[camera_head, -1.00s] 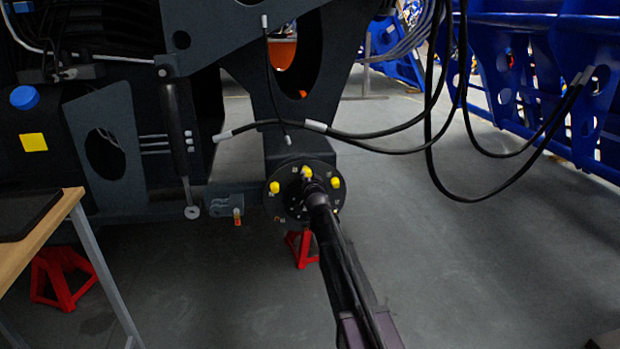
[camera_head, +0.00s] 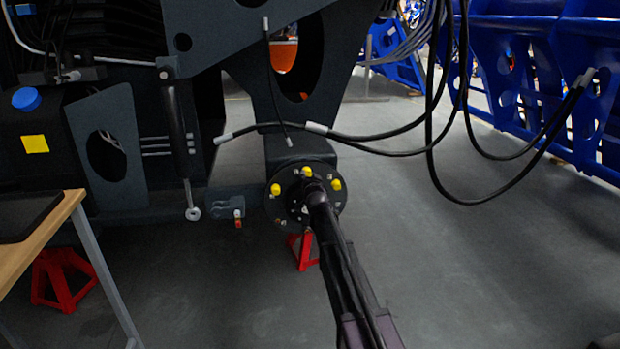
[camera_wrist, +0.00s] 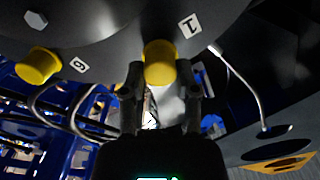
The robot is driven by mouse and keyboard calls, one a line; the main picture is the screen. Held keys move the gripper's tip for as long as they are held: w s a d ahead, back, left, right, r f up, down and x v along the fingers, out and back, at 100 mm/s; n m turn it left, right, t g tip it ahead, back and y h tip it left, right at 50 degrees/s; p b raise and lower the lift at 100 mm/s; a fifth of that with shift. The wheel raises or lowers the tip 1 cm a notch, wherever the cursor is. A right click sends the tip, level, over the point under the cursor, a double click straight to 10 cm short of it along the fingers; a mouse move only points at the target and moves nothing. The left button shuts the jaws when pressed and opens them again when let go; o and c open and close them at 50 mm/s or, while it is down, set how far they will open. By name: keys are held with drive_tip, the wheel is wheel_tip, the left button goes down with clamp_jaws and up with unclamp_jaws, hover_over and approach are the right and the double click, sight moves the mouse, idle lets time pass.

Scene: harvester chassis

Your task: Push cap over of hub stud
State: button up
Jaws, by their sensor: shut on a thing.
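The dark round hub (camera_head: 292,213) carries yellow caps near its rim. In the head view, one cap (camera_head: 275,189) is at left, one (camera_head: 307,171) at the top and one (camera_head: 337,184) at right. My gripper (camera_head: 311,183) is just below the top cap and covers much of the hub. In the wrist view my gripper (camera_wrist: 161,72) is shut on a yellow cap (camera_wrist: 159,57) beside the label 1. That cap stands against the hub face; its stud is hidden, and I cannot tell how deep it sits. Another cap (camera_wrist: 38,64) and a bare hexagonal head (camera_wrist: 36,20) also show.
Black hoses (camera_head: 400,150) hang above and right of the hub. A red stand (camera_head: 303,251) is below it. A wooden-topped table (camera_head: 62,215) is at left front. A blue frame (camera_head: 540,75) stands at right. The floor (camera_head: 470,270) at right is clear.

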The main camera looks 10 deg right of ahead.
drive_tip(key=shift+w, duration=0.5)
drive_tip(key=o, duration=0.9)
drive_tip(key=shift+o, duration=0.2)
drive_tip(key=shift+s, duration=0.15)
drive_tip(key=shift+s, duration=2.4)
drive_tip(key=shift+s, duration=0.1)
drive_tip(key=s, duration=1.1)
drive_tip(key=shift+s, duration=0.4)
